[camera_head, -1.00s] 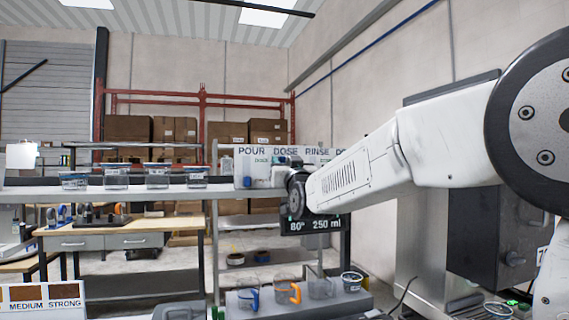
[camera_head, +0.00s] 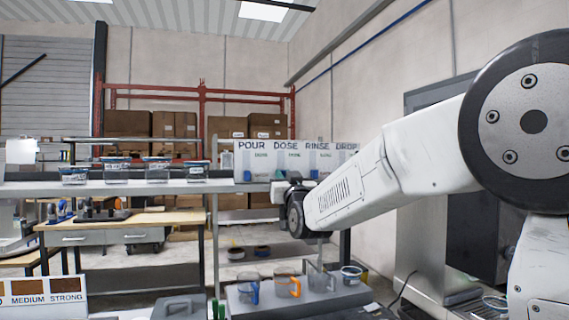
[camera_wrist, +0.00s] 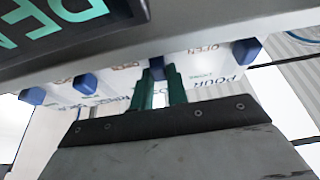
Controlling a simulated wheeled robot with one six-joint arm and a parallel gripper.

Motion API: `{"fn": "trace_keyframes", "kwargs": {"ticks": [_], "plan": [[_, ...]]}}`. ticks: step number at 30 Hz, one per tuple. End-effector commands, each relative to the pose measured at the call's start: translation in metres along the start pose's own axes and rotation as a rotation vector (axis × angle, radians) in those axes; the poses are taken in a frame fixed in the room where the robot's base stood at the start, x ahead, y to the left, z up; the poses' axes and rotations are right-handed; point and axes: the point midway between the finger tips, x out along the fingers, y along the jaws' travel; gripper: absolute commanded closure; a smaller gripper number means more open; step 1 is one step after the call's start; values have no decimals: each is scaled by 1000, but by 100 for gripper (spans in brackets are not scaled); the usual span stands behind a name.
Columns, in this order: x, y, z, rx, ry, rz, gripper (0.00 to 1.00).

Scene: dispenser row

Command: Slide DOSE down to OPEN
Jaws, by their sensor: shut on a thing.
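The white dispenser panel (camera_head: 262,162) reads POUR, DOSE, RINSE, DROP along its top. My gripper (camera_wrist: 160,84) has green fingers shut on the blue DOSE knob (camera_wrist: 156,66) in the wrist view, where the panel appears turned upside down. The DOSE knob lies about in line with its neighbours. The POUR knob (camera_wrist: 247,51) is to its right, the RINSE knob (camera_wrist: 86,83) and the DROP knob (camera_wrist: 33,95) to its left. In the head view my gripper (camera_head: 279,190) is at the panel's lower edge and hides the DOSE knob.
A dark sign (camera_wrist: 75,22) with large, cropped green letters is close by in the wrist view. A grey shelf (camera_head: 120,187) with several lidded tubs runs left of the panel. Jugs with blue and orange handles (camera_head: 288,287) stand on a tray below.

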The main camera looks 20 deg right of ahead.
Motion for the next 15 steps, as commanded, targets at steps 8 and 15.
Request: {"fn": "trace_keyframes", "kwargs": {"ticks": [8,15], "plan": [[-3,0,7,0,-4,-1,100],[-2,0,6,0,-3,-1,62]]}}
